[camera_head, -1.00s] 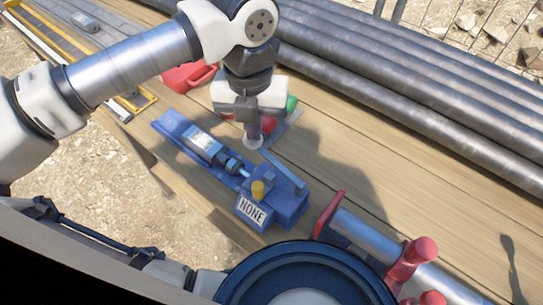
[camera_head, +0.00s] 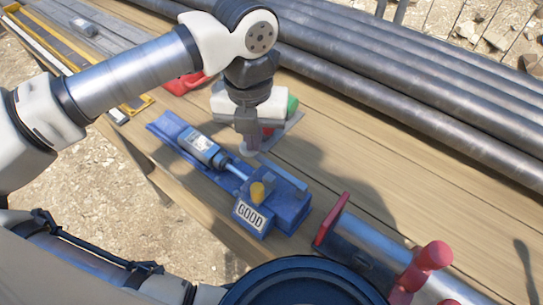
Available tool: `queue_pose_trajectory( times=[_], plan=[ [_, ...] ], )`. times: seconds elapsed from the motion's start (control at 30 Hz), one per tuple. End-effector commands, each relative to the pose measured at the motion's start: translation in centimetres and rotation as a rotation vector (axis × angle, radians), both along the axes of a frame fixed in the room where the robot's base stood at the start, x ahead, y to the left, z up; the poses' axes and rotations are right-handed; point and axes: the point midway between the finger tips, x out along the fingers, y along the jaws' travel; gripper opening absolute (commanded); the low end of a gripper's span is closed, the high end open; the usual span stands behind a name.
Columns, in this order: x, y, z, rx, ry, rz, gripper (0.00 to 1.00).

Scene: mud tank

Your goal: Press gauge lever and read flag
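The blue gauge (camera_head: 285,212) sits on the plank bench, with a cylinder (camera_head: 202,148) and a pale rod on its long blue base. The flag (camera_head: 249,215) on its front reads "GOOD". A yellow knob (camera_head: 257,192) stands above the flag. The flat blue lever (camera_head: 281,173) runs along the gauge's far side, its outer end at my fingertips. My gripper (camera_head: 250,149) points down, its fingers together as one narrow tip, at or touching that end; exact contact is unclear. It holds nothing visible.
A red-ended metal cylinder fixture (camera_head: 365,245) lies right of the gauge. Steel pipes (camera_head: 400,75) line the back. Bare planks (camera_head: 345,150) lie between gauge and pipes.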

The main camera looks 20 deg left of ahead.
Motion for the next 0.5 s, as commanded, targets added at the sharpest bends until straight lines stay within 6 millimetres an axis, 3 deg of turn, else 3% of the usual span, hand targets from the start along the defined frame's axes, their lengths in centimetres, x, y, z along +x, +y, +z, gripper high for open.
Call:
queue_pose_trajectory(
  times=[0.27,0.5],
  plan=[
    [-0.1,-0.1,0.0,-0.002,0.004,-0.002,0.00],
    [0.0,0.0,2.1,-0.002,0.003,-0.001,0.00]
  ],
)
